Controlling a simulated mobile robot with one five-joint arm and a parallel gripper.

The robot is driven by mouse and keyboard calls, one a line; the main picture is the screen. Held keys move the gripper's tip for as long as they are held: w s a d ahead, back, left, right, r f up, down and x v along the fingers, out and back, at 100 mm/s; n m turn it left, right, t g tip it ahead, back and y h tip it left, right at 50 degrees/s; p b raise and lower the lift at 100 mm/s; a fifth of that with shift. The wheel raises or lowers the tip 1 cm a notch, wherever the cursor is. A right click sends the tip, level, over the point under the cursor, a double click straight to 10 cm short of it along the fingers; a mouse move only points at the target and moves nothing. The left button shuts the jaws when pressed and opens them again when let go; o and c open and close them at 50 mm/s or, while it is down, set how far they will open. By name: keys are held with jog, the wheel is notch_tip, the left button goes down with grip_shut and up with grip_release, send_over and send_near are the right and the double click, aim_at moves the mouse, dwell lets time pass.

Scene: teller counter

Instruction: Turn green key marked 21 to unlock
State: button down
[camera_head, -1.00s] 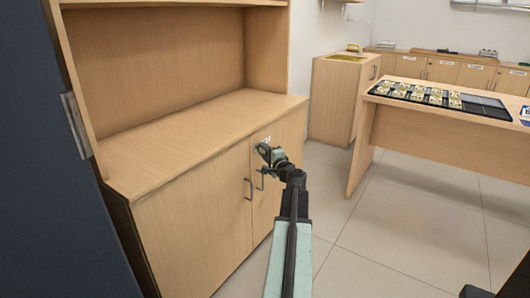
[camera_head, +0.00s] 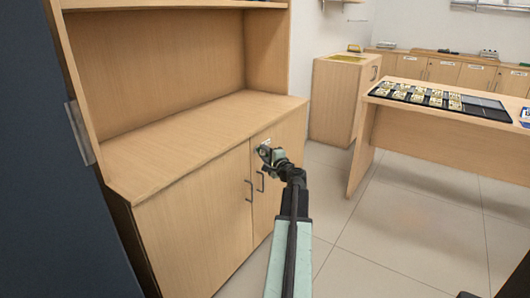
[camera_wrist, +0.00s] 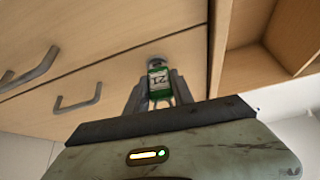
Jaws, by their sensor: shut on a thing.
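The green key (camera_wrist: 159,80) with a white label marked 21 shows in the wrist view, between the fingers of my gripper (camera_wrist: 158,92). My gripper is shut on the key's head. Just beyond the key a round grey lock (camera_wrist: 156,61) sits in the wooden cabinet door (camera_wrist: 120,75). The key's shaft is hidden, so how deep it sits cannot be told. In the head view my gripper (camera_head: 267,152) is at the upper part of the right cabinet door (camera_head: 277,190); the key is too small to make out there.
Two bar handles (camera_head: 261,181) (camera_head: 249,189) stick out from the cabinet doors below and left of my gripper. A wooden table (camera_head: 440,129) with a dark tray of gold-coloured items (camera_head: 415,95) stands at right. The tiled floor (camera_head: 400,225) between is clear.

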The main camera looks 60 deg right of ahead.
jog(key=shift+m+g+y+p, duration=0.75)
jog(key=shift+m+p, duration=0.85)
jog(key=shift+p, duration=0.35)
jog(key=shift+r+m+g+y+p, duration=0.1)
jog(key=shift+m+g+y+p, duration=0.25)
jog(key=shift+m+y+p, duration=0.9)
dwell(0.4)
jog(key=shift+m+p, duration=0.25)
jog(key=shift+p, duration=0.25)
jog(key=shift+m+y+p, duration=0.3)
jog(key=shift+a, duration=0.1)
